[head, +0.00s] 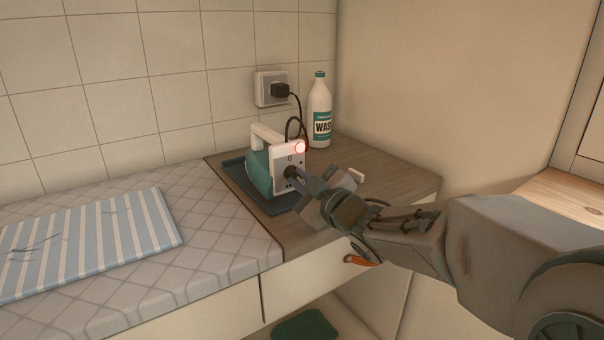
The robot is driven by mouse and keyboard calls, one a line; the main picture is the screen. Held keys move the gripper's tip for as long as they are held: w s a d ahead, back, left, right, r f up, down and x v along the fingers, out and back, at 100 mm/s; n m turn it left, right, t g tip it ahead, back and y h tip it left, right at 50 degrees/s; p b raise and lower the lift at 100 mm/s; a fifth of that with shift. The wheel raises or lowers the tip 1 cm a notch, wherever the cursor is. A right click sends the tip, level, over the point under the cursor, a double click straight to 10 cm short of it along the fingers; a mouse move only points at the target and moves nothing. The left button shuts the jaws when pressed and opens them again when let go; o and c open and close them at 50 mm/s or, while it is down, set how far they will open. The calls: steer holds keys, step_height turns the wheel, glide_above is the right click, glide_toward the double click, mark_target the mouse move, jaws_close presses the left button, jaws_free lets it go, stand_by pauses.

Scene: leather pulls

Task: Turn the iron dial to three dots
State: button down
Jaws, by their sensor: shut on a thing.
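The iron (258,174), teal and white with a white handle, stands on a dark tray (233,170) on the wooden counter. Its white end panel faces my arm and carries a glowing red lamp (300,147), a 0 mark near the top and small dots lower down. The dark dial (289,172) sits in the middle of this panel. My gripper (296,178) is at the panel, with its fingers shut on the dial. The fingers hide part of the dial and panel, so I cannot tell which mark the dial points to.
A white bottle (320,117) stands behind the iron. A black plug in the wall socket (271,88) has a cord running down by the iron. A quilted ironing surface (150,265) with a striped cloth (95,238) lies left. A leather pull (361,260) hangs on the drawer front below.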

steer(key=m+p, duration=0.1)
steer(key=m, duration=0.2)
steer(key=shift+m+p, duration=0.3)
steer(key=shift+p, duration=0.05)
steer(key=shift+a+m+p, duration=0.1)
steer(key=shift+m+p, duration=0.7)
steer(key=shift+m, duration=1)
steer(key=shift+f, duration=0.1)
steer(key=shift+s, duration=0.1)
steer(key=c, duration=1.5)
jaws_free()
steer(key=shift+o, duration=0.2)
